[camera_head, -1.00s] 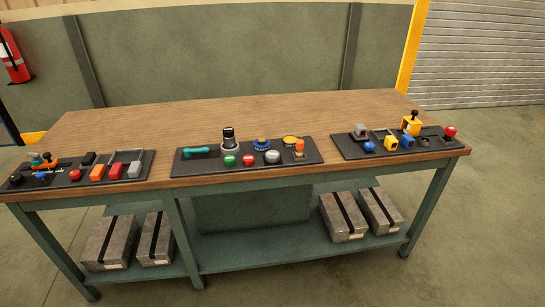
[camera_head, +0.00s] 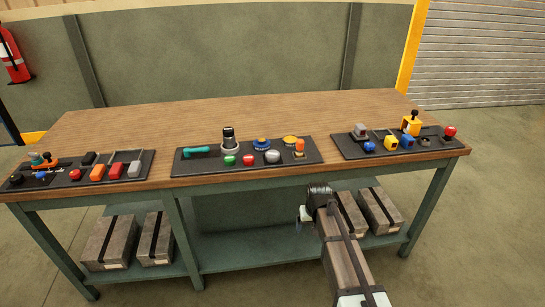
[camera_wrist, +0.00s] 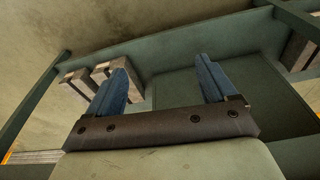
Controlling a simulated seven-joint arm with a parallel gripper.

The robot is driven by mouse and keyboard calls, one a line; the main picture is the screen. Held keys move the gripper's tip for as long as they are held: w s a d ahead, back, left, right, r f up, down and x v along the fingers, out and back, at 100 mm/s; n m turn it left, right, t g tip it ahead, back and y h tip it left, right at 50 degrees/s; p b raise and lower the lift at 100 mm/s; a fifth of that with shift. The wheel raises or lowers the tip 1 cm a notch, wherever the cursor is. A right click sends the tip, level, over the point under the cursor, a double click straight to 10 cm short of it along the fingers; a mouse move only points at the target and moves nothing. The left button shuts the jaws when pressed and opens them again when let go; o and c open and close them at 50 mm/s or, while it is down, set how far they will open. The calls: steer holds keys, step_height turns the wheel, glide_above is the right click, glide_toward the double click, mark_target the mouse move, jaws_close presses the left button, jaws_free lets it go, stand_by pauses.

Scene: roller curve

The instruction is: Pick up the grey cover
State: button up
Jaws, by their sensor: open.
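Several grey parts could be the grey cover, and I cannot tell for certain which one it is. A grey block (camera_head: 360,130) sits at the back left of the right black panel. A round grey cap (camera_head: 272,157) is on the middle panel. A grey block (camera_head: 134,169) is at the right of the left panel. My gripper (camera_head: 308,214) is in front of the table edge, below the tabletop and away from all of these. In the wrist view its two blue fingers (camera_wrist: 160,75) are wide apart with nothing between them.
The wooden table (camera_head: 240,112) carries three black panels with buttons, knobs and handles. Strapped boxes (camera_head: 380,210) stand on the lower shelf (camera_head: 250,245), some behind my arm. The tabletop behind the panels is clear.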

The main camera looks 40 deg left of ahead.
steer(key=w+a+r+n+t+y, duration=0.1)
steer(key=w+a+r, duration=0.1)
steer(key=a+r, duration=0.85)
steer(key=w+a+r+n, duration=0.2)
steer(key=w+a+r, duration=0.1)
steer(key=a+r, duration=0.7)
step_height(320, 180, up, 11)
steer(key=n+g+h, duration=0.2)
steer(key=n, duration=0.5)
glide_above(271, 153)
step_height(271, 153, down, 13)
steer(key=c, duration=1.1)
steer(key=shift+r, duration=0.15)
